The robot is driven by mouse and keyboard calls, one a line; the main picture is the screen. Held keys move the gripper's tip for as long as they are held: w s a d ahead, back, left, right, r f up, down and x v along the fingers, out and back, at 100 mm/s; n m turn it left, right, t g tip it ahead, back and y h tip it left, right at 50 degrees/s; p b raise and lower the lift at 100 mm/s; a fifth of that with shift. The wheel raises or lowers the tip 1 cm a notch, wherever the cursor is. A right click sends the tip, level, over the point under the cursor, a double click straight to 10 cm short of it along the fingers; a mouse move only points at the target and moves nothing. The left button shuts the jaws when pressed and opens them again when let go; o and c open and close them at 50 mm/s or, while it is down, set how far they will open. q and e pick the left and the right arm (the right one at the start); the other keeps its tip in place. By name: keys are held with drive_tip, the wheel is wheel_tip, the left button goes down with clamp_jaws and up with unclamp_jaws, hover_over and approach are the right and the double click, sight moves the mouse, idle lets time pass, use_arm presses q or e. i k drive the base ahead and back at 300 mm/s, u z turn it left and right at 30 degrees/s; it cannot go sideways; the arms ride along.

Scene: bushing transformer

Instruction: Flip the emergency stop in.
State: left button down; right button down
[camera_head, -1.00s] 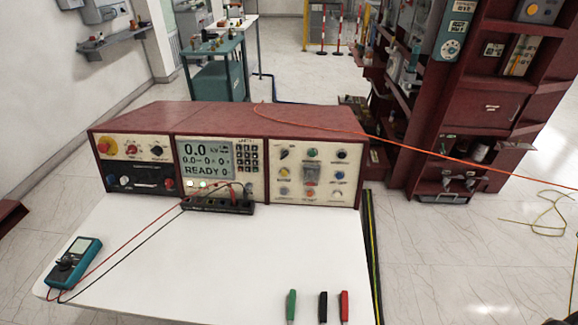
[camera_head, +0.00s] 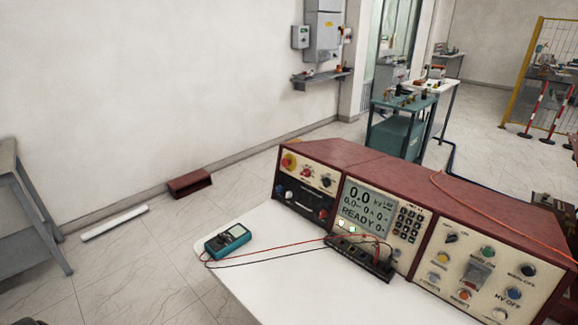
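The emergency stop (camera_head: 289,162) looks like a red knob on a yellow disc, at the upper left corner of the control console's left panel. The console (camera_head: 400,220) is a dark red cabinet with cream panels on the white table (camera_head: 262,262). Its screen (camera_head: 366,206) reads READY. I cannot tell from here whether the stop knob is in or out. Neither of my grippers shows in the head view.
A teal multimeter (camera_head: 227,239) lies on the table, with leads running to a black terminal block (camera_head: 360,258). A dark red box (camera_head: 190,184) and a white bar (camera_head: 114,223) lie on the floor. A grey bench (camera_head: 28,215) stands at left.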

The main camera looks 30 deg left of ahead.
sight(284, 161)
drive_tip(key=z, duration=2.25)
drive_tip(key=k, duration=1.2)
drive_tip(key=u, duration=1.6)
drive_tip(key=i, duration=0.5)
drive_tip(key=u, duration=0.05)
